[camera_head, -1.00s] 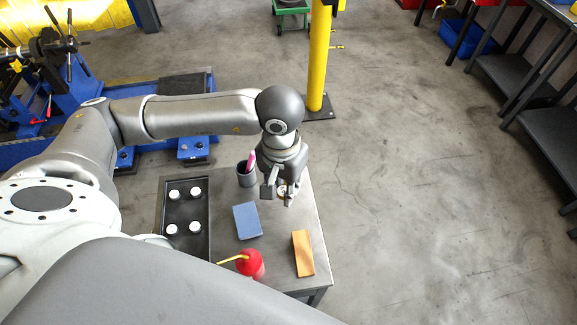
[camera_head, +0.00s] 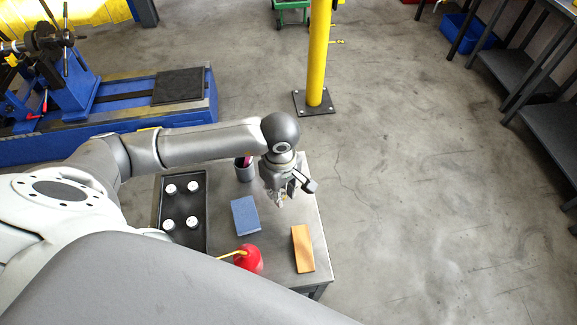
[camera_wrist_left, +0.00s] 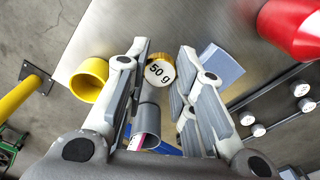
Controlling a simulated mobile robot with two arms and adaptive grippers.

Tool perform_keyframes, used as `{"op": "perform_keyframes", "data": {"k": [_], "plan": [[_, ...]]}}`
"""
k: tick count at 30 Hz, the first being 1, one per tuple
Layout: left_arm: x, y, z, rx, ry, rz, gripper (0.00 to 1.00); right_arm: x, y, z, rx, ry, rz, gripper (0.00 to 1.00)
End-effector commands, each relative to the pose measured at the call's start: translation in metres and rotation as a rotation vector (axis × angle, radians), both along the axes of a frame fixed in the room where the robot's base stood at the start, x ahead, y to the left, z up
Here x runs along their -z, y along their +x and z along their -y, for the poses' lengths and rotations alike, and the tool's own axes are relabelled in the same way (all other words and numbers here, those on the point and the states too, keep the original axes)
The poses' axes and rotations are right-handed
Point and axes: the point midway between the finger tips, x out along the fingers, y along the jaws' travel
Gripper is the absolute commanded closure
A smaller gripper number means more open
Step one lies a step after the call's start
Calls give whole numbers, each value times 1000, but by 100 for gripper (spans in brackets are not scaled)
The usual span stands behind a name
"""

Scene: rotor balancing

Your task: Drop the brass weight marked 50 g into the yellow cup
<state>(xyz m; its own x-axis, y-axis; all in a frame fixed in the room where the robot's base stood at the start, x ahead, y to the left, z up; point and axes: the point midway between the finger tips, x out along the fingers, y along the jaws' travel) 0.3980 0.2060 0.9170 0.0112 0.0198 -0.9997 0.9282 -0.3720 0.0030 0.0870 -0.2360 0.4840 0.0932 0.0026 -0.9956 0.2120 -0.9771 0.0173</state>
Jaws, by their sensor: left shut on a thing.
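The brass weight (camera_wrist_left: 159,73), its white face reading "50 g", sits between the fingers of my left gripper (camera_wrist_left: 163,58) in the left wrist view. The gripper is shut on it. In the head view, my left gripper (camera_head: 292,196) is over the far right part of the small table, and I cannot make out the weight there. The yellow cup (camera_wrist_left: 88,79) stands on the table to the left of the gripper in the left wrist view, apart from the weight. I cannot make the cup out in the head view. My right gripper is not in view.
A grey cup (camera_head: 245,173) holding a pink item is beside the gripper. A blue block (camera_head: 245,217), an orange block (camera_head: 303,249), a red bottle (camera_head: 249,260) and a black tray (camera_head: 181,205) with several white-topped pieces are on the table (camera_head: 279,233). A yellow post (camera_head: 318,60) stands beyond.

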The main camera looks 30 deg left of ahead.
Motion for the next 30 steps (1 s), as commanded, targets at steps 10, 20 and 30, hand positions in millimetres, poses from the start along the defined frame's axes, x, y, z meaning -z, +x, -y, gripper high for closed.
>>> {"op": "perform_keyframes", "data": {"k": [10, 20, 30], "plan": [[-13, 28, -9, -600, -4, 16, 100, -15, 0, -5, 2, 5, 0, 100], [-25, 53, -17, -1172, -11, 28, 100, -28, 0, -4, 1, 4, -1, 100], [-37, 77, -26, -1762, -19, 38, 100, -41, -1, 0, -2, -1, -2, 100]]}}
